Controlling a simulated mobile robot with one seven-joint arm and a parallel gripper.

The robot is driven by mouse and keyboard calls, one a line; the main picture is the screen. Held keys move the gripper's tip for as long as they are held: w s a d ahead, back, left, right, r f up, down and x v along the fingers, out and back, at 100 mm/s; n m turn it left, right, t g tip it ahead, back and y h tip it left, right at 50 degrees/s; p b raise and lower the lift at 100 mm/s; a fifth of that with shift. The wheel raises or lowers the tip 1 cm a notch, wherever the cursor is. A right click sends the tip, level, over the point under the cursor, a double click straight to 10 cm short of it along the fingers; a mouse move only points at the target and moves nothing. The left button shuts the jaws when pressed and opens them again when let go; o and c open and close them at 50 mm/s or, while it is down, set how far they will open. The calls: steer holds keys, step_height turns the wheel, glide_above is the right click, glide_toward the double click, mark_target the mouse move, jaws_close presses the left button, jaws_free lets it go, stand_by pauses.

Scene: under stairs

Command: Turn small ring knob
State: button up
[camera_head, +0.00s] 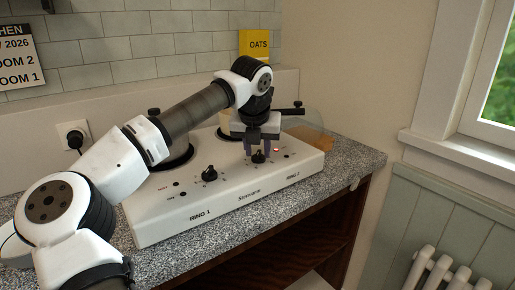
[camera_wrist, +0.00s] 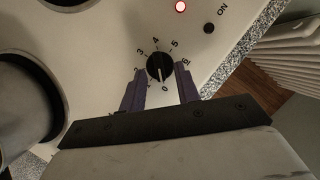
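The hob is a white two-ring unit (camera_head: 225,222) on the granite worktop. Its right knob, by the label RING 2, is a small black ring knob (camera_head: 258,156) with a white pointer line. It also shows in the wrist view (camera_wrist: 160,67), with numbers around it and the pointer towards 0. My gripper (camera_head: 262,148) is over this knob, pointing down. In the wrist view its two purple fingers (camera_wrist: 160,92) stand apart on either side of the knob, with gaps between, so it is open and empty.
A second black knob (camera_head: 209,174) is at RING 1. A red light (camera_wrist: 181,6) glows near the right knob. A pan with a black handle (camera_head: 291,110) stands behind my gripper. A yellow OATS packet (camera_head: 254,45) is at the wall. The worktop ends at the right.

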steer(key=v, duration=1.3)
steer(key=shift+s+r+b, duration=0.2)
steer(key=shift+r+b, duration=0.1)
steer(key=shift+r, duration=0.1)
